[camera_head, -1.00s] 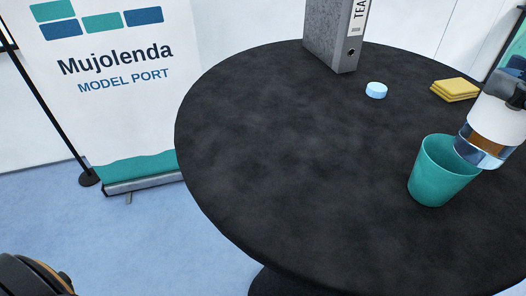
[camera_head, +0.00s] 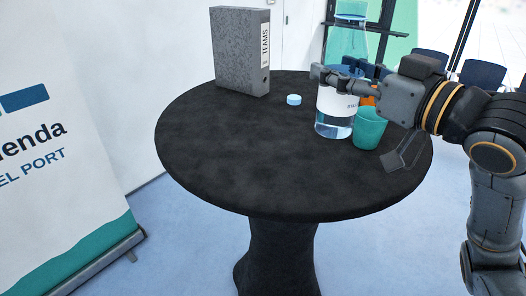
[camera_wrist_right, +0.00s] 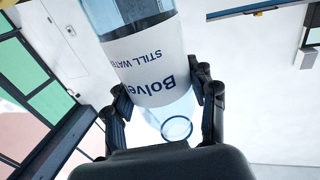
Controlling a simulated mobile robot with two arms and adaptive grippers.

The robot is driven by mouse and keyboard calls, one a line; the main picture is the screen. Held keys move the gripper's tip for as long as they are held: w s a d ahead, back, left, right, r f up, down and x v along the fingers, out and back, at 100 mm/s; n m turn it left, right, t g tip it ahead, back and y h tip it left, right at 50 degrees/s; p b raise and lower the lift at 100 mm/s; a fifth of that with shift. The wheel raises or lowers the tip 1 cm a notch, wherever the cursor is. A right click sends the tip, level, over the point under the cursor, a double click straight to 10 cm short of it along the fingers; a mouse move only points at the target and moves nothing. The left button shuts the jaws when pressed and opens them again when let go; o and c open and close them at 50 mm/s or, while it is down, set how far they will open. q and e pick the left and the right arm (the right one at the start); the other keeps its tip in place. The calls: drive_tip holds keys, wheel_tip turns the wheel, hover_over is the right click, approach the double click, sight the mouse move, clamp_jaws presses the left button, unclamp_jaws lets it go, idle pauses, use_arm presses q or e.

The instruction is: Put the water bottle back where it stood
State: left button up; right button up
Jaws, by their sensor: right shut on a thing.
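The clear water bottle (camera_head: 334,112), with a white label and some water low inside, is upright over the round black table, left of and partly behind the teal cup (camera_head: 370,128). My right gripper (camera_head: 346,78) is shut on the bottle's upper part, reaching in from the right. In the right wrist view the bottle (camera_wrist_right: 150,65) sits between both fingers, and its round mouth shows uncapped. I cannot tell whether its base touches the table. A light blue cap (camera_head: 294,99) lies on the table left of the bottle. My left gripper is out of view.
The black table (camera_head: 230,150) is bare at its left and front. A grey binder (camera_head: 240,55) stands at the back left. A small orange thing (camera_head: 368,99) shows partly hidden behind the gripper. A banner (camera_head: 60,190) stands left; chairs (camera_head: 430,63) stand behind right.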

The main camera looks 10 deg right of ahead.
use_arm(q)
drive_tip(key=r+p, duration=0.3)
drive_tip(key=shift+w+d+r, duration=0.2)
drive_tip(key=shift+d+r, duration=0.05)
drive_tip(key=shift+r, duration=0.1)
use_arm(e)
drive_tip(key=w+a+f, duration=0.2)
drive_tip(key=w+f, duration=0.4)
drive_tip(key=w+a+f, duration=0.2)
drive_tip(key=w+f, duration=0.4)
drive_tip(key=f, duration=0.1)
drive_tip(key=shift+w+a, duration=0.4)
drive_tip(key=shift+f, duration=0.15)
drive_tip(key=o, duration=1.3)
drive_tip(key=shift+o, duration=0.2)
